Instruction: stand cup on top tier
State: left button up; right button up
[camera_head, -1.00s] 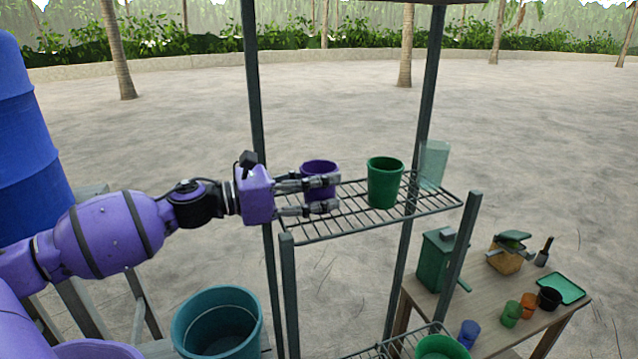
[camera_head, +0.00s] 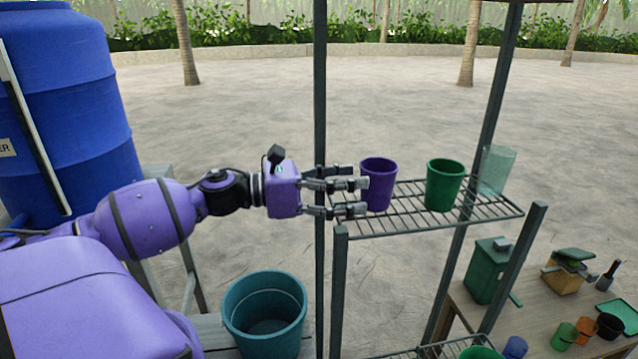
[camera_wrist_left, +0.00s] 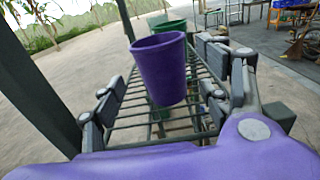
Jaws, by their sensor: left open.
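The purple cup (camera_head: 378,184) stands upright on the wire top tier (camera_head: 490,208) of a dark metal rack, at its left part. It also shows in the left wrist view (camera_wrist_left: 162,70), ahead of the fingers. My left gripper (camera_head: 358,197) is open at the left end of the tier, its fingertips just left of the cup and apart from it. A green cup (camera_head: 444,184) stands to the right of the purple cup, and a clear cup (camera_head: 496,170) stands at the far right end. My right gripper is not in view.
Rack posts (camera_head: 320,120) rise beside my left wrist. A teal bucket (camera_head: 264,315) stands below my arm and a blue barrel (camera_head: 65,110) at the left. A wooden table (camera_head: 470,312) with a green box (camera_head: 487,270) and small cups is at the lower right.

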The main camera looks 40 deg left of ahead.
pick_arm(q)
jog(key=v, duration=0.6)
dwell(0.5)
